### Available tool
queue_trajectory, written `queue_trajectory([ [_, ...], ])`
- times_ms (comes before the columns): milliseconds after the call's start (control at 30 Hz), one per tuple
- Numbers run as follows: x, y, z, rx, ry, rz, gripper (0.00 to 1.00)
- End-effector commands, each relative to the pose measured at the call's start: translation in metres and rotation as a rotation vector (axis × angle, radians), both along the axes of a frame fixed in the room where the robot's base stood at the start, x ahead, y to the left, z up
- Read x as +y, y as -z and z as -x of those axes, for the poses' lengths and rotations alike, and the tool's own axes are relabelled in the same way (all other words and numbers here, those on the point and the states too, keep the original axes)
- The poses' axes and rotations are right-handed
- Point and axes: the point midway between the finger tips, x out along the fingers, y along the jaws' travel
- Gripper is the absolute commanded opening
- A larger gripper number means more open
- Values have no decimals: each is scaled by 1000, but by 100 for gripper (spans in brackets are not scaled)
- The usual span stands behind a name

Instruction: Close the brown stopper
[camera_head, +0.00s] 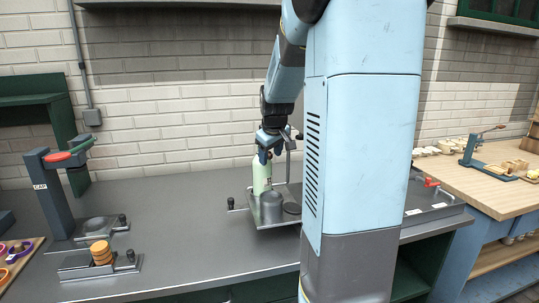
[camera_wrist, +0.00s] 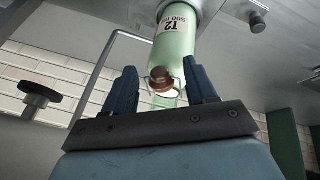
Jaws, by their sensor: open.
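A pale green bottle (camera_head: 262,176) stands upright on a grey metal tray on the bench. In the wrist view the bottle (camera_wrist: 190,28) bears a "T2 500" label and its neck points towards my gripper. The brown stopper (camera_wrist: 161,77) sits on a wire bail by the bottle's mouth and looks tilted off to one side of it. My gripper (camera_head: 267,152) is just above the bottle; in the wrist view its two fingers (camera_wrist: 160,72) are apart, one on each side of the neck and stopper. The stopper is too small to make out in the head view.
The grey tray (camera_head: 262,219) also holds a grey metal cylinder (camera_head: 271,207) and has a thin upright frame. At left are a dark stand (camera_head: 55,196) labelled CAP and a fixture with stacked orange discs (camera_head: 101,252). The bench between is clear.

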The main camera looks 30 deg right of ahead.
Motion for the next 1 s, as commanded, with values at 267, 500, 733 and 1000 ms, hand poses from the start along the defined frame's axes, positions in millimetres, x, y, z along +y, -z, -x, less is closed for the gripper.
queue_trajectory([
  [267,0,0,0,1,1,0,51],
  [500,-1,0,0,1,1,0,28],
  [733,-1,0,0,1,1,0,6],
  [1000,2,0,0,14,-2,1,0],
])
